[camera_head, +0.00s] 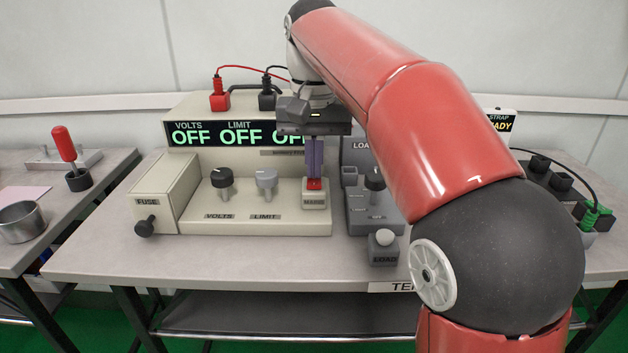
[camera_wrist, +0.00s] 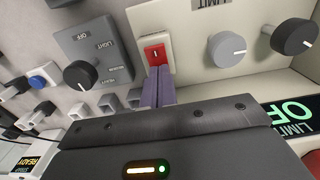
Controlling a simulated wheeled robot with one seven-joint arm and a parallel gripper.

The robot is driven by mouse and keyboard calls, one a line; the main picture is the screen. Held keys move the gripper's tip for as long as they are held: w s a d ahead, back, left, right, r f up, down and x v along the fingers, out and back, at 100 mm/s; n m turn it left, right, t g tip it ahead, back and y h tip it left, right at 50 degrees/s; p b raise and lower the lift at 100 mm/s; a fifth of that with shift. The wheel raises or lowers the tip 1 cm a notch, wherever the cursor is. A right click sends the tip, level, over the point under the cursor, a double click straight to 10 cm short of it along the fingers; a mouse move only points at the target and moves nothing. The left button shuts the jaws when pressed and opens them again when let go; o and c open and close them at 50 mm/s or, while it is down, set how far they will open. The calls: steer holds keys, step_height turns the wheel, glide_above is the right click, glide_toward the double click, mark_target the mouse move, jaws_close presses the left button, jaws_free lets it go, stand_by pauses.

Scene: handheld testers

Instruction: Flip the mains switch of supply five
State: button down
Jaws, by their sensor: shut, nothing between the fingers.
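The beige power supply (camera_head: 190,107) stands on the bench, with a display (camera_head: 237,134) showing OFF under VOLTS and LIMIT; its right end is partly hidden by my arm. The red mains rocker switch (camera_head: 314,184) sits on a small raised block at the front right of the supply. In the wrist view the red switch (camera_wrist: 154,53) shows a small white mark. My gripper (camera_head: 315,177) points down with its purple fingers shut and empty. The fingertips are right at the switch, close above its edge; I cannot tell if they touch it.
VOLTS knob (camera_head: 222,180) and LIMIT knob (camera_head: 266,180) stand left of the switch. A grey load unit (camera_head: 357,205) stands close on the right, with a LOAD button block (camera_head: 383,246) before it. Red lead plug (camera_head: 219,95) rises behind. The bench front is clear.

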steer(key=shift+r+p, duration=2.3)
steer(key=shift+r, duration=1.2)
